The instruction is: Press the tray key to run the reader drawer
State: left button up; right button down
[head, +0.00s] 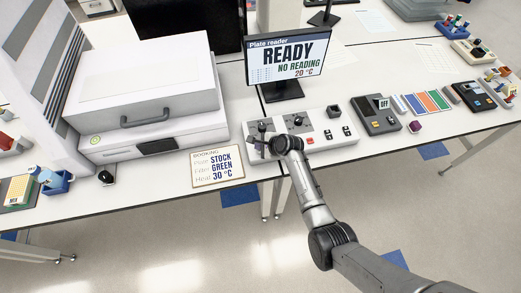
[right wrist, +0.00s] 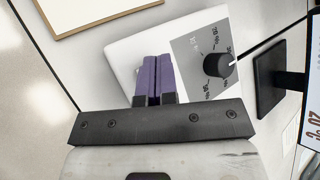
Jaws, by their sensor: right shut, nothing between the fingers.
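The white control box (head: 335,149) stands at the table's front edge, with dials, a red key (head: 310,141) and several dark keys. I cannot tell which is the tray key. My right gripper (head: 259,144) is over the box's left end. In the right wrist view its purple fingers (right wrist: 154,66) are together, empty, beside a black dial knob (right wrist: 218,65). Contact with the box cannot be told; the fingers hide part of it. The white plate reader (head: 140,90) stands to the left. The monitor (head: 286,55) reads READY, NO READING, 20 °C. My left gripper is not in view.
A booking card (head: 218,167) reading STOCK, GREEN, 30 °C lies left of the box. A grey device (head: 376,112), coloured strips (head: 425,102) and a small purple block (head: 414,126) lie to the right. A blue holder (head: 56,183) is at the far left.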

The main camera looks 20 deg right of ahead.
dwell(0.5)
jog(key=shift+f, duration=0.25)
jog(key=shift+f, duration=0.15)
jog(key=shift+f, duration=0.2)
dwell(0.7)
